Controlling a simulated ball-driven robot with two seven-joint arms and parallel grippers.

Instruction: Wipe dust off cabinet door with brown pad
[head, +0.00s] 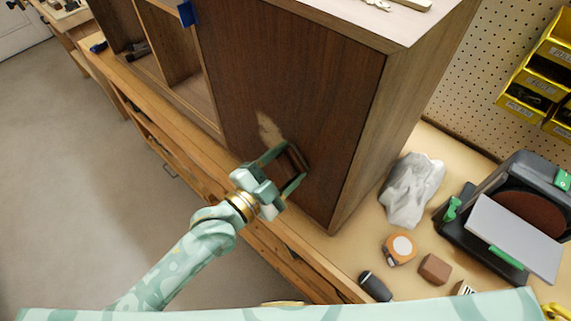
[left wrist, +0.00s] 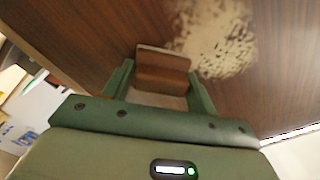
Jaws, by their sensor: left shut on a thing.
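The cabinet door (head: 310,85) is dark brown wood on the front of a wooden cabinet. A pale dust patch (head: 268,128) lies on the door just above my left gripper (head: 291,166). The dust also shows in the left wrist view (left wrist: 215,38), beside and beyond the pad. My left gripper is shut on the brown pad (left wrist: 162,72) and holds it at the door's lower part. Whether the pad touches the door, I cannot tell. My right gripper is not in view.
Open shelves (head: 185,75) lie left of the door, with a blue clip (head: 187,13) above.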

